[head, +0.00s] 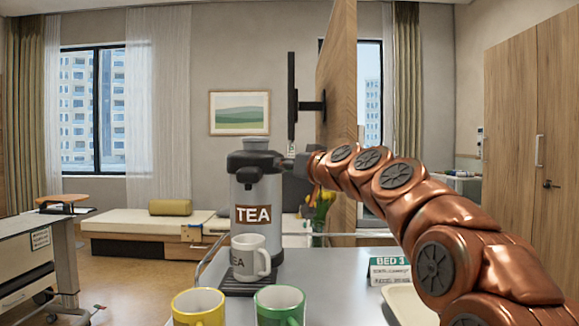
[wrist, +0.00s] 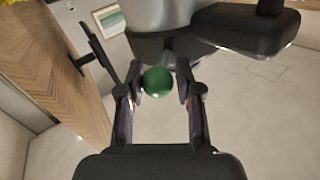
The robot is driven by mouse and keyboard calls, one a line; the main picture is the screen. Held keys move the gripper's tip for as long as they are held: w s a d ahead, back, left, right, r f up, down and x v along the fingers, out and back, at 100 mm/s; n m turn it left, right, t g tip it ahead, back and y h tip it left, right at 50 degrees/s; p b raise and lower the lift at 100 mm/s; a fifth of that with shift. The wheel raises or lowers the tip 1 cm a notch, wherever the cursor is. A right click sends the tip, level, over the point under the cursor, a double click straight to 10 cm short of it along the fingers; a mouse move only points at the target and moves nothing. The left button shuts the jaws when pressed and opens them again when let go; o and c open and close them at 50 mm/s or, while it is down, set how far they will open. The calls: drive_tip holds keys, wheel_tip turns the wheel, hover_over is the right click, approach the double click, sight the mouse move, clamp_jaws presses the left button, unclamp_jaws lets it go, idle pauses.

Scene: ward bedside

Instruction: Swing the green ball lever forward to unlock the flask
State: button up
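The grey tea flask (head: 257,205) with a black top and a TEA label stands on the cart. In the wrist view its grey body (wrist: 160,12) is at the top, with a dark collar below it. The green ball (wrist: 157,82) of the lever shows just below that collar. My gripper (wrist: 160,88) has its two fingers on either side of the ball. A gap shows at the right finger; the left finger is very near the ball, and I cannot tell whether it touches. In the head view my gripper (head: 297,166) is beside the flask's upper right, and the ball is hidden.
A white mug (head: 246,256) stands on the black drip tray (head: 236,289) before the flask. A yellow mug (head: 199,305) and a green mug (head: 277,304) stand nearer. A BED 3 sign (head: 389,269) and a pale tray (head: 403,302) are at right on the cart (head: 335,290).

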drive_tip(key=o, duration=0.3)
drive_tip(key=shift+v, duration=6)
drive_tip(key=s+a+f+g+h+p, duration=0.1)
drive_tip(key=s+f+g+h+p, duration=0.3)
drive_tip(key=s+f+g+p, duration=0.85)
drive_tip(key=s+d+f+m+g+h+p, duration=0.1)
drive_tip(key=s+d+p, duration=0.3)
drive_tip(key=s, duration=0.6)
drive_tip(key=s+d+f+m+g+h+p, duration=0.1)
drive_tip(key=s+d+f+g+h+p, duration=0.1)
drive_tip(key=s+d+p, duration=0.3)
drive_tip(key=s+d+f+m+g+h+p, duration=0.1)
drive_tip(key=s+d+p, duration=0.3)
drive_tip(key=s+p, duration=0.5)
drive_tip(key=shift+s+d+f+m+g+h, duration=0.1)
drive_tip(key=shift+s+f+m+h, duration=0.15)
drive_tip(key=shift+s, duration=0.75)
drive_tip(key=shift+s+f+m+g+h, duration=0.15)
drive_tip(key=shift+s+h, duration=0.15)
drive_tip(key=shift+s, duration=0.65)
drive_tip(key=shift+s+d+f+m+h, duration=0.1)
drive_tip(key=shift+s+f+m+h, duration=0.15)
drive_tip(key=shift+s, duration=0.75)
